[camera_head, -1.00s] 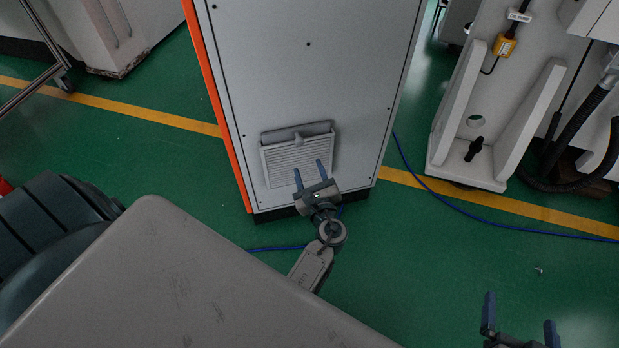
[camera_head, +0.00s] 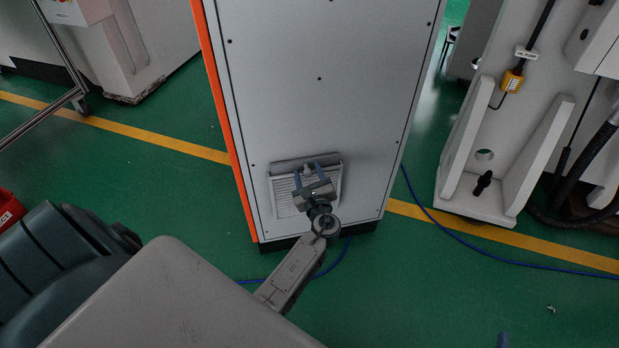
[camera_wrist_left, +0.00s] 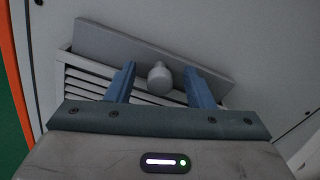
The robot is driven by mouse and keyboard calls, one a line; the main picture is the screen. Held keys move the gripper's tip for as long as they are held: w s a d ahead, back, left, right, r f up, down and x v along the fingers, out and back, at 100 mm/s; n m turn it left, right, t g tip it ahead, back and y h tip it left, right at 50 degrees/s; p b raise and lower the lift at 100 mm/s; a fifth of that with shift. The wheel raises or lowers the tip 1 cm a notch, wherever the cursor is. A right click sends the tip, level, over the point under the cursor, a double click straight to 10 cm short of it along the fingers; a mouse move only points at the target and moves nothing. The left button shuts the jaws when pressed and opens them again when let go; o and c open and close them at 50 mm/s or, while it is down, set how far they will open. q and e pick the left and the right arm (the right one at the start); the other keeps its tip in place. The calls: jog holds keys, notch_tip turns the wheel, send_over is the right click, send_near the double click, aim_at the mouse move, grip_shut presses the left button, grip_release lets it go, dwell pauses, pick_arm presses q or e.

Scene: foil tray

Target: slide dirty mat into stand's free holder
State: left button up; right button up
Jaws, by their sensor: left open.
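A flat grey slab, which looks like the mat (camera_head: 284,166), stands in the top of a white louvred holder (camera_head: 284,199) low on a grey cabinet. Its upper edge also shows in the left wrist view (camera_wrist_left: 110,42), with a pale round knob (camera_wrist_left: 160,78) on its face. My left gripper (camera_head: 310,168) is open at the holder, its two blue fingers on either side of the knob with gaps showing. Whether dirt is on the mat cannot be told. Only a blue fingertip of my right gripper (camera_head: 503,341) shows at the bottom edge. No stand can be made out.
The tall grey cabinet (camera_head: 330,100) has an orange left edge. A blue cable (camera_head: 490,246) runs over the green floor. A white machine base (camera_head: 475,195) stands at right, a dark green container (camera_head: 60,265) at left.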

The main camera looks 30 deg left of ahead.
pick_arm(q)
grip_shut()
jog(key=shift+r+p, duration=11.6)
jog(key=shift+r, duration=1.05)
jog(key=shift+s+f, duration=0.1)
jog(key=v, duration=1)
